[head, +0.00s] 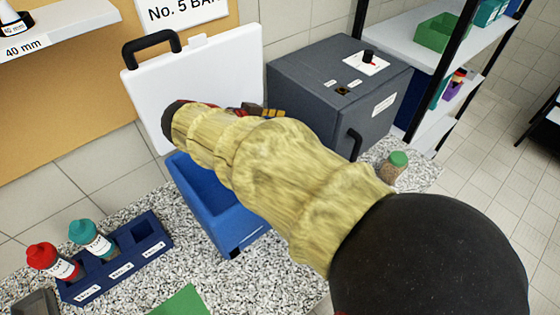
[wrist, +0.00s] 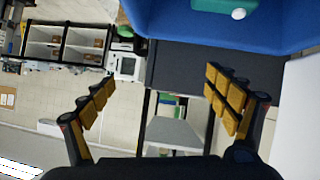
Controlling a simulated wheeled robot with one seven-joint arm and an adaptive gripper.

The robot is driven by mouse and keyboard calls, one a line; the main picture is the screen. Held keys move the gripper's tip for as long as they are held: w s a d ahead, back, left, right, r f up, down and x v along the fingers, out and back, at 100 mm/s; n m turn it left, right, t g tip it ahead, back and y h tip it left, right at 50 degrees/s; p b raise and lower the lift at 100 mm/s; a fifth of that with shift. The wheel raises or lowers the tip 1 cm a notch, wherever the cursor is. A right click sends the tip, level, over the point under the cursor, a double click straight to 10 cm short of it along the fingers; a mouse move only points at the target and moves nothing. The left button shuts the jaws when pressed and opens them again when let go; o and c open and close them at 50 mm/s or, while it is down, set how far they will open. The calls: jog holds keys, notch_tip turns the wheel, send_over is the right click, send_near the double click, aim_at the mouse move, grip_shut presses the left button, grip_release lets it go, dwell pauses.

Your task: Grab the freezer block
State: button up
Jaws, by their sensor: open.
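A teal block with a round white cap (wrist: 212,4), which looks like the freezer block, shows in part at the top edge of the wrist view. It lies against the blue inside of an open box (wrist: 175,22). In the head view my arm hides the block, and the blue box (head: 243,236) shows below the arm. My gripper (wrist: 160,98) is open, with nothing between its orange-padded fingers and apart from the block. In the head view only some finger pads (head: 268,112) show past the yellow sleeve.
A white panel with a black handle (head: 225,60) stands upright behind the blue box. A dark grey cabinet (head: 310,75) stands to the right. A blue rack (head: 118,262) with red-capped and teal-capped bottles is at left. A green-capped jar (head: 395,168) stands right of the arm.

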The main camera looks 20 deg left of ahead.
jog(key=s+a+f+t, duration=0.2)
jog(key=s+a+t, duration=0.1)
jog(key=a, duration=0.6)
notch_tip(320, 180, down, 8)
jog(key=b, duration=0.2)
jog(key=shift+m, duration=0.4)
jog(key=b+x, duration=0.1)
jog(key=x, duration=0.6)
jog(key=shift+w+a+r, duration=0.1)
jog(key=shift+w+r, duration=0.05)
jog(key=shift+w, duration=0.1)
jog(key=shift+c, duration=1)
jog(key=c, duration=1.9)
jog(key=shift+c, duration=0.2)
